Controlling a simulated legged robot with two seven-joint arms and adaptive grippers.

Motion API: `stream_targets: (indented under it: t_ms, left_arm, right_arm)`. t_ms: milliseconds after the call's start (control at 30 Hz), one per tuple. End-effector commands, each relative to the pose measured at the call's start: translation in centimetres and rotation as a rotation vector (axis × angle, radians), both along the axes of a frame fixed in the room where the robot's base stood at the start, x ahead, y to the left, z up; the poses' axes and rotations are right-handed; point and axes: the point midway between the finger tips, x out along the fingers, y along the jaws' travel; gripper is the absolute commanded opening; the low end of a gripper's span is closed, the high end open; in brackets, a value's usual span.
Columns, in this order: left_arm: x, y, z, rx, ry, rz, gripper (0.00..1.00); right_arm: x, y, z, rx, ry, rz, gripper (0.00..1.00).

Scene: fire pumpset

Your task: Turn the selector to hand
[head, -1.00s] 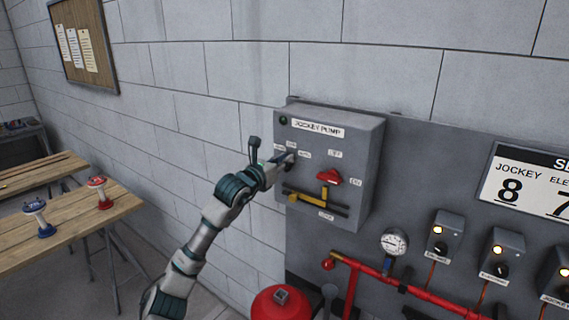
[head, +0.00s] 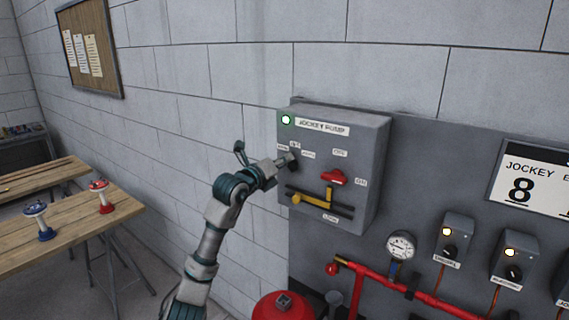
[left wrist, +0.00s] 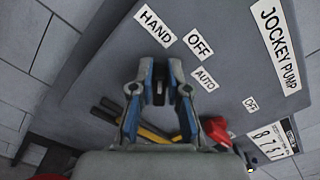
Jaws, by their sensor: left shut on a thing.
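The grey jockey pump panel (head: 365,150) is on the wall board, with a green lamp (head: 286,120) lit at its upper left. The black selector knob (head: 293,163) is below the lamp, among small labels. In the left wrist view, the knob (left wrist: 158,88) is between my fingers, below the HAND label (left wrist: 155,26), with OFF (left wrist: 198,41) and AUTO (left wrist: 205,80) to its right. My left gripper (head: 287,161) is shut on the knob; its blue-grey fingers also show in the left wrist view (left wrist: 160,95). The fingers partly hide the knob.
A red rotary handle (head: 333,178) and a yellow lever (head: 315,200) are close below and right of the knob. Red pipes (head: 390,287), a gauge (head: 400,246) and small switch boxes (head: 453,240) lie lower right. A wooden table (head: 75,228) stands at left.

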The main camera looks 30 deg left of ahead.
Motion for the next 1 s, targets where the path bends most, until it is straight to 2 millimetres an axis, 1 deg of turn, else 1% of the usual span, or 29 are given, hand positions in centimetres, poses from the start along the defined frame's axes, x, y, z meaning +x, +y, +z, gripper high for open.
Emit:
stream_targets:
  t_ms: [33, 567, 600, 667, 700, 1000]
  left_arm:
    - [0.28, -0.09, -0.84, -0.010, 0.019, -0.001, 0.00]
    - [0.28, -0.05, -0.83, -0.033, 0.022, 0.000, 0.00]
    - [0.28, -0.05, -0.83, -0.033, 0.022, 0.000, 0.23]
    - [0.27, -0.04, -0.80, -0.033, 0.020, 0.000, 0.38]
    - [0.25, -0.05, -0.74, -0.034, 0.019, 0.000, 0.41]
    - [-0.28, -0.04, -0.16, -0.033, 0.008, 0.001, 0.41]
  right_arm:
    - [-0.01, 0.00, -0.10, 0.000, 0.000, 0.000, 0.40]
    - [0.01, -0.27, -0.13, -0.003, 0.000, 0.002, 0.40]
    - [0.01, -0.31, -0.13, -0.003, 0.000, 0.002, 0.40]
    - [0.01, -0.39, -0.12, -0.004, 0.000, 0.003, 0.40]
    - [0.00, -0.44, -0.12, -0.005, 0.000, 0.003, 0.40]
    - [0.02, -0.49, -0.10, -0.005, -0.002, 0.003, 0.40]
